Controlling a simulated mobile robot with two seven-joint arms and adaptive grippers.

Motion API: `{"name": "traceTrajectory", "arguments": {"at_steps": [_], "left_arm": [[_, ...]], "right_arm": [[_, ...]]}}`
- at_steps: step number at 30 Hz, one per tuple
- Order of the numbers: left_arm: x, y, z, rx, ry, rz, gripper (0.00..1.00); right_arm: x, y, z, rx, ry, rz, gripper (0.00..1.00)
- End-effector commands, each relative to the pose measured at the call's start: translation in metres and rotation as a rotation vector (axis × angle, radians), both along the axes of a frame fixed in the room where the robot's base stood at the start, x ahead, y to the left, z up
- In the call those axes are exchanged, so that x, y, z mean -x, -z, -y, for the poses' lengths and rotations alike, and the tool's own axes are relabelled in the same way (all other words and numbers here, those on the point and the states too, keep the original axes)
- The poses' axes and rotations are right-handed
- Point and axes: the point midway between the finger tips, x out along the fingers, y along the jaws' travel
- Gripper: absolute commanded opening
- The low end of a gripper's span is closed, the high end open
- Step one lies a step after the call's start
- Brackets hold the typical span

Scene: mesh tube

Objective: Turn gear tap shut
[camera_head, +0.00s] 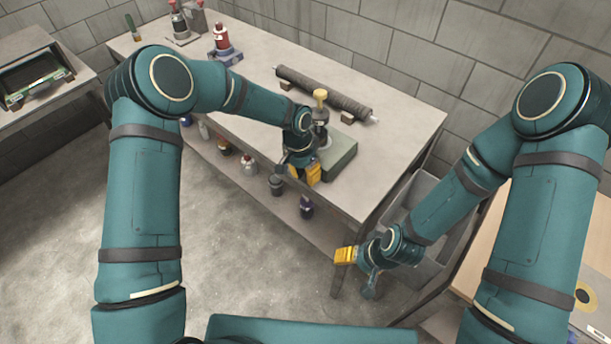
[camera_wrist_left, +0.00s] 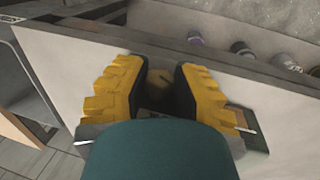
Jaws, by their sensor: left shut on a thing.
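The gear tap (camera_head: 320,115) stands on a green box-like base (camera_head: 343,152) on the workbench. It has a yellow cap on a dark and grey upright body. My left gripper (camera_head: 313,173) is low at the front of the base, with its yellow fingers shut on part of the tap. In the left wrist view, a dim brownish piece (camera_wrist_left: 159,97) shows between the two fingers (camera_wrist_left: 159,82). The fingers and wrist hide most of the held part, so its turn position cannot be told. My right gripper (camera_head: 346,255) hangs off the bench's right front corner, away from the tap.
A dark mesh-covered tube (camera_head: 325,92) lies on supports behind the tap. A red bottle-like item (camera_head: 222,40) stands farther left on the bench (camera_head: 400,125). Several small containers sit on the lower shelf. A grey bin (camera_head: 425,190) is at the right end.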

Motion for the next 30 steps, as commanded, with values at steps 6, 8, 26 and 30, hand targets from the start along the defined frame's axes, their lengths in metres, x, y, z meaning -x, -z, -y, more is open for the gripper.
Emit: {"name": "traceTrajectory", "arguments": {"at_steps": [6, 8, 26, 30], "left_arm": [[0.002, 0.004, 0.003, -0.133, 0.008, 0.096, 0.0], [0.002, 0.005, 0.003, -0.17, 0.008, 0.123, 0.0], [0.003, 0.004, 0.003, -0.406, 0.0, 0.289, 0.0], [0.003, 0.003, 0.003, -0.415, 0.001, 0.296, 0.0]], "right_arm": [[0.001, 0.023, 0.0, 0.0, -0.004, -0.002, 0.66], [0.0, 0.03, 0.0, 0.0, -0.003, 0.001, 0.66], [-0.01, 0.072, 0.001, 0.005, 0.002, 0.024, 0.66], [-0.01, 0.073, 0.001, 0.005, 0.002, 0.024, 0.66]]}}
